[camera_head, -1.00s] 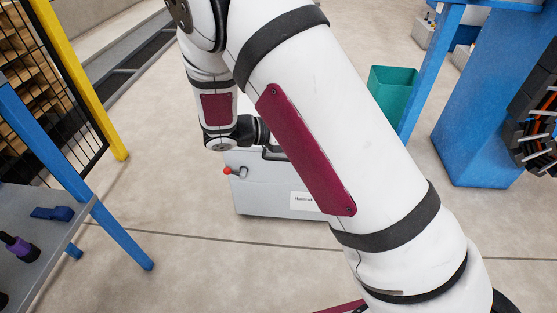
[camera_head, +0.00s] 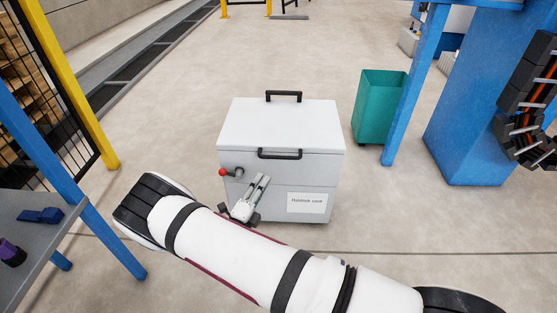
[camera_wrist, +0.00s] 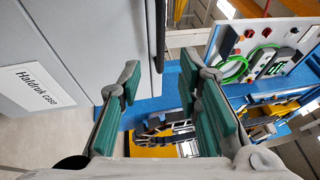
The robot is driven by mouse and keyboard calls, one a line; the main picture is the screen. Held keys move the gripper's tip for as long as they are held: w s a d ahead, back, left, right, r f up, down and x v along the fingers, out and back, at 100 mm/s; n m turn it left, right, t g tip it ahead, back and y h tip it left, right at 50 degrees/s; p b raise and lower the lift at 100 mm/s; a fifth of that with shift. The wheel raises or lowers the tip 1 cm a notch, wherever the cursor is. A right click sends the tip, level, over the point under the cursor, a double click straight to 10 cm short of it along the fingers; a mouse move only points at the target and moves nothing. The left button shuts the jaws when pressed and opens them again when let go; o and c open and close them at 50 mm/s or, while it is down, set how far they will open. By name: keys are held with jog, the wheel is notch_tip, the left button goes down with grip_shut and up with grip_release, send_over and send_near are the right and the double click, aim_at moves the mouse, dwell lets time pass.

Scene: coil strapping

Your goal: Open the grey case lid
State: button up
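The grey case (camera_head: 325,178) stands on the floor ahead, with its lid (camera_head: 260,122) shut. A black handle (camera_head: 280,154) is on the lid's front edge, and another black handle (camera_head: 283,96) is at the top rear. A red-knobbed lever (camera_head: 224,171) sits at the front left. My gripper (camera_head: 259,179) is in front of the case, below and left of the front handle. In the wrist view the green-padded fingers of my gripper (camera_wrist: 160,75) are apart with nothing between them. The case (camera_wrist: 60,40) fills the left there, beside a dark bar, probably the front handle.
A green bin (camera_head: 378,108) and a blue post (camera_head: 410,100) stand right of the case. A grey table (camera_head: 40,235) with small tools is at the left, near a yellow-posted fence (camera_head: 62,70). Open floor lies behind the case.

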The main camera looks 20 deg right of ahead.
aim_at(279, 157)
jog(key=b+x, duration=0.3)
jog(key=x, duration=0.9)
jog(key=shift+w+d+r+b, duration=0.1)
jog(key=shift+w+d+b, duration=0.05)
jog(key=shift+w+b, duration=0.15)
jog(key=shift+s, duration=0.1)
grip_shut()
